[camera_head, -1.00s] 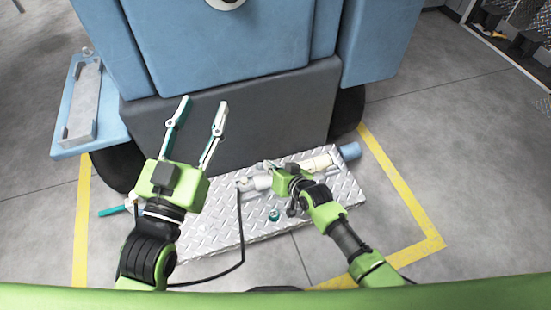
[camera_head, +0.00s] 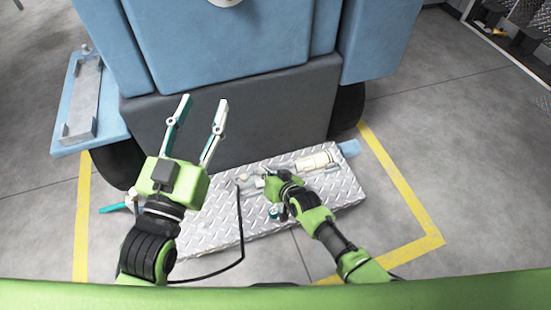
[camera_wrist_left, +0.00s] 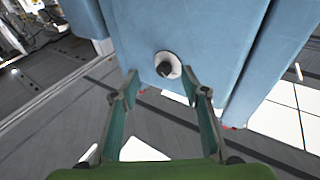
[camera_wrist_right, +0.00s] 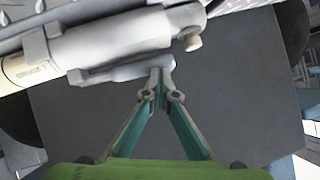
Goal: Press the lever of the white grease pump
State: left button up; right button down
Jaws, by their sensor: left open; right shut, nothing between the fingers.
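The white grease pump (camera_head: 315,162) lies on its side on the diamond-plate step. It has a cream barrel and a white head. In the right wrist view its white body (camera_wrist_right: 115,42) crosses the upper left, with a white lever (camera_wrist_right: 120,70) along its near side. My right gripper (camera_wrist_right: 160,76) is shut and empty, its fingertips at the lever's right end; contact seems likely but cannot be confirmed. In the head view the right gripper (camera_head: 268,177) partly hides the pump's head. My left gripper (camera_head: 204,100) is open and empty, raised left of the pump.
A grey panel (camera_head: 230,115) and blue machine housing (camera_head: 220,50) rise behind the plate (camera_head: 215,222). A black hose (camera_head: 241,225) runs from the pump over the plate. A teal-handled tool (camera_head: 112,208) lies left. Yellow floor lines (camera_head: 400,190) border the area; the floor right is clear.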

jog(key=shift+a, duration=0.1)
dwell(0.4)
jog(key=shift+r, duration=0.1)
jog(key=shift+s+r+p, duration=0.2)
jog(key=shift+r+p, duration=0.75)
jog(key=shift+p, duration=0.2)
pick_arm(q)
jog(key=s+a+f+g+y+p, duration=0.15)
jog(key=s+f+g, duration=0.3)
jog(key=f, duration=0.45)
jog(key=s+a+f+g+y, duration=0.25)
jog(key=f+g, duration=0.35)
jog(key=f, duration=0.3)
jog(key=s+a+f+g+p, duration=0.3)
jog(key=s+f+g+p, duration=0.2)
jog(key=s, duration=0.6)
jog(key=shift+s+a+f+n+g+y, duration=0.2)
jog(key=shift+s+f+n+g+y, duration=0.1)
jog(key=shift+s+f+n+g, duration=0.15)
pick_arm(e)
jog(key=a+r+v, duration=0.1)
jog(key=v, duration=1)
jog(key=shift+r, duration=0.35)
pick_arm(q)
jog(key=shift+w, duration=0.15)
pick_arm(e)
jog(key=shift+a, duration=0.15)
